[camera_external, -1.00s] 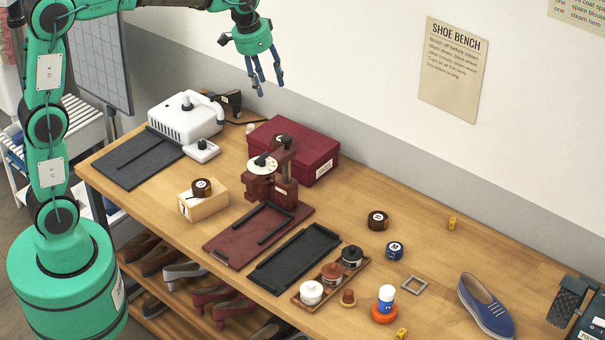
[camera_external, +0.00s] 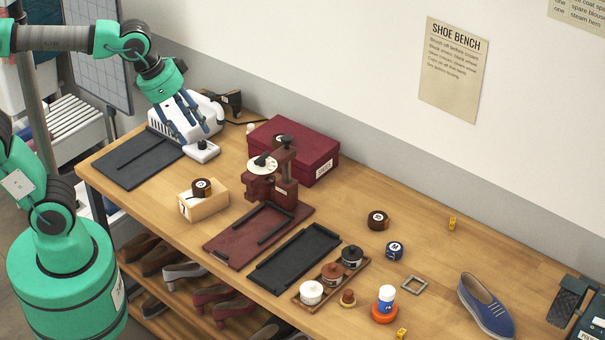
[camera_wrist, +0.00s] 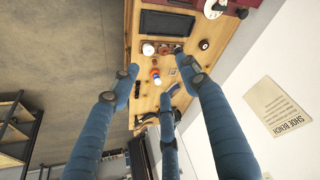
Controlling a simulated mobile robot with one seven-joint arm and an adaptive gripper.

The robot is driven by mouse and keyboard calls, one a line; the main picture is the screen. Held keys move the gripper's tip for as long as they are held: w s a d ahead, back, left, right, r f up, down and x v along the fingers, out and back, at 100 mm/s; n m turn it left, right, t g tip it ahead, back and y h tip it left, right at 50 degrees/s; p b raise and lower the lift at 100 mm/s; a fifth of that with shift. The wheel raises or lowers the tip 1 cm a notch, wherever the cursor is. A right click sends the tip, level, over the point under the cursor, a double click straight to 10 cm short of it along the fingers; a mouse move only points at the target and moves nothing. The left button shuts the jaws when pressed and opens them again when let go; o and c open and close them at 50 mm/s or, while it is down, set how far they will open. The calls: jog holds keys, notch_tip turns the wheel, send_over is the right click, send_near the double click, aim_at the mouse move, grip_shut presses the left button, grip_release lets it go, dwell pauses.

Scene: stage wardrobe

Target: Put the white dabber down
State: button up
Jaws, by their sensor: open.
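My gripper (camera_external: 181,122) is open, with blue fingers spread and nothing between them. In the external view it hangs in front of the white machine at the bench's left end; I cannot tell if it touches it. The wrist view shows the spread fingers (camera_wrist: 162,80) with the bench beyond. A white round piece with a dark knob (camera_external: 311,292), likely the white dabber, stands upright in the wooden rack (camera_external: 312,305) beside a brown one (camera_external: 332,272) and a black one (camera_external: 352,256). It also shows small in the wrist view (camera_wrist: 148,49), far from my gripper.
The white machine (camera_external: 184,122) and black mat (camera_external: 125,165) are at the left. A dark red press (camera_external: 270,180), red box (camera_external: 318,155) and black tray (camera_external: 295,258) fill the middle. The back right is mostly clear.

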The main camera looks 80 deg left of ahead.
jog(key=s+d+f, duration=0.2)
jog(key=s+d, duration=0.1)
jog(key=s, duration=0.2)
jog(key=s+d+f+m, duration=0.1)
jog(key=s+d+f, duration=0.1)
jog(key=s, duration=0.3)
jog(key=shift+d+f+t+h, duration=0.3)
jog(key=shift+d+t+h, duration=0.1)
jog(key=shift+d, duration=0.1)
jog(key=shift+s, duration=0.1)
notch_tip(320, 180, down, 6)
jog(key=b, duration=0.6)
jog(key=shift+f, duration=0.2)
